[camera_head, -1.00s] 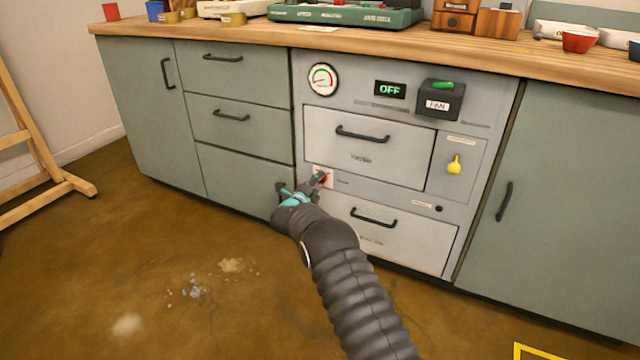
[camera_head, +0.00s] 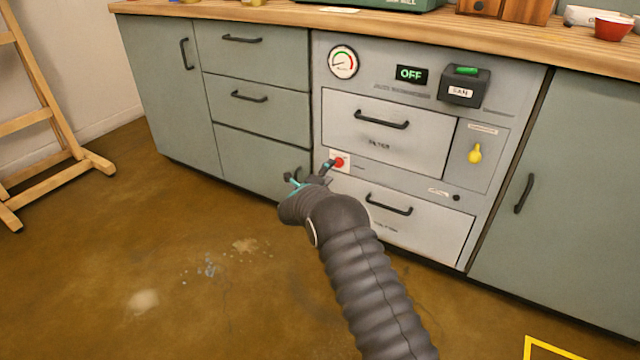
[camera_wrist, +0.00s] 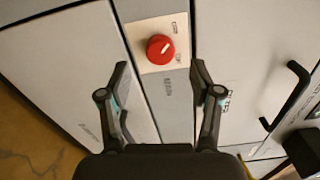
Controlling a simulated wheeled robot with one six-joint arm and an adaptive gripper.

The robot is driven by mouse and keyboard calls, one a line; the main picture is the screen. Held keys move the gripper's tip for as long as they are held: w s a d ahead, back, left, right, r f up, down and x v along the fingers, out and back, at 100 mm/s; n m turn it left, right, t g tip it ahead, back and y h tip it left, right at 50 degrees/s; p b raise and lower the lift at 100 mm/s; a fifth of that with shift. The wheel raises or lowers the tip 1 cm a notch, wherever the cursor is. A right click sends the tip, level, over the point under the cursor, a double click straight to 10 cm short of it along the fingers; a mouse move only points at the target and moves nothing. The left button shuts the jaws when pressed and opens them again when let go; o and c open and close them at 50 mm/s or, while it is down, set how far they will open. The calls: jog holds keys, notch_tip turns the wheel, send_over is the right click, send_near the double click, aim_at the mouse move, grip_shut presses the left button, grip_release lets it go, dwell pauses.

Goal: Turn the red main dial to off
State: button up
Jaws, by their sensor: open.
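The red main dial (camera_head: 339,162) sits on a small pale plate on the grey cabinet panel, between the two drawers. In the wrist view the red dial (camera_wrist: 160,49) shows a white pointer mark, with small labels on the plate that I cannot read surely. My gripper (camera_head: 312,177) is just in front and to the left of the dial in the head view. In the wrist view my gripper (camera_wrist: 159,80) is open, with its fingers spread either side below the dial, apart from it and holding nothing.
Above are a gauge (camera_head: 343,62), a green-lit OFF display (camera_head: 411,74) and a black FAN switch box (camera_head: 464,86). Drawer handles (camera_head: 381,119) stick out above and below the dial (camera_head: 389,204). A yellow knob (camera_head: 475,153) is at right.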

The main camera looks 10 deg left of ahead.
jog(key=v, duration=0.7)
jog(key=shift+s, duration=0.35)
jog(key=s+d+f+m+g+h, duration=0.2)
jog(key=s+d+f+m+g, duration=0.35)
jog(key=f+m, duration=0.4)
jog(key=s+d+r+m+g, duration=0.6)
jog(key=s+d+m, duration=0.45)
jog(key=m, duration=0.35)
jog(key=s+d+r+m+y+p, duration=0.1)
jog(key=s+d+r+m+y, duration=0.1)
jog(key=s+d+r+m, duration=0.3)
jog(key=s+d+r+m+y+p, duration=0.2)
jog(key=s+d+r+m, duration=0.3)
jog(key=s+r+m, duration=0.6)
jog(key=s+d+r+m+y+p, duration=0.2)
jog(key=s+d+r+m+y, duration=0.2)
jog(key=s+r+m, duration=0.5)
jog(key=s+d+r, duration=0.2)
jog(key=s+r, duration=0.3)
jog(key=s, duration=0.4)
jog(key=shift+r, duration=0.3)
